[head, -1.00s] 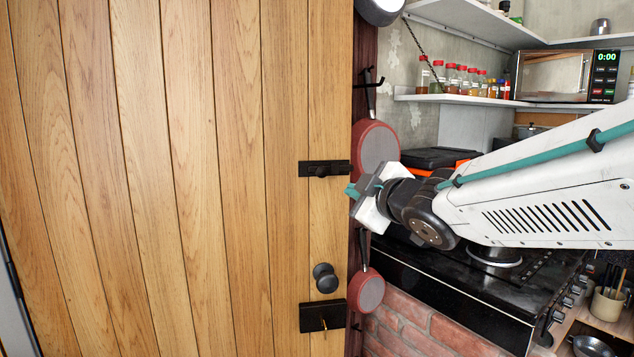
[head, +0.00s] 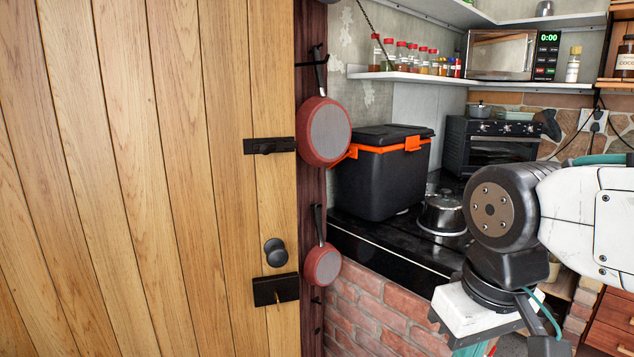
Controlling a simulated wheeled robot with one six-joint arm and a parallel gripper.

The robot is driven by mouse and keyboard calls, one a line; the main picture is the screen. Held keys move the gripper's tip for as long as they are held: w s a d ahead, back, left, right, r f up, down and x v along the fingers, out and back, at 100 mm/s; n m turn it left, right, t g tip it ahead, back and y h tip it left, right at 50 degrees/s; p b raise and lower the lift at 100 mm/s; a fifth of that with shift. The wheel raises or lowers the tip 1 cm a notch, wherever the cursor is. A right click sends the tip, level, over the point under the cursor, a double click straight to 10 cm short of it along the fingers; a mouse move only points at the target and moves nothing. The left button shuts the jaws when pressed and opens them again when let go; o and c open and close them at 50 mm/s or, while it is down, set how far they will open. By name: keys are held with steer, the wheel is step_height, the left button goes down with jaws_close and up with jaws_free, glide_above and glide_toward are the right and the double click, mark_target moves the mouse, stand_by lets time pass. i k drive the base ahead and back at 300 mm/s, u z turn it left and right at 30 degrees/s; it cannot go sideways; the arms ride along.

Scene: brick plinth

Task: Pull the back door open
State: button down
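The back door (head: 150,180) is a plank wood door filling the left half of the head view. It looks closed against the dark frame (head: 312,200). It has a black latch (head: 269,146), a round black knob (head: 275,252) and a black lock plate (head: 275,289) with a key in it, all near its right edge. My gripper (head: 490,350) is at the bottom right, well to the right of the knob and apart from the door. It points downward and its fingertips are cut off by the frame edge, so its opening does not show.
Two red pans (head: 323,132) hang beside the door. A black box with orange clips (head: 383,172) and a pot (head: 444,213) stand on the black counter (head: 385,255) above a brick plinth (head: 375,315). A shelf of jars (head: 420,78) and a microwave (head: 514,54) are above.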

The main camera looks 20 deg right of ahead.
mark_target(140, 216)
steer(key=u, duration=0.3)
steer(key=k, duration=0.2)
steer(key=z, duration=1.3)
steer(key=i, duration=0.75)
steer(key=u, duration=0.8)
steer(key=i, duration=0.55)
steer(key=u, duration=0.55)
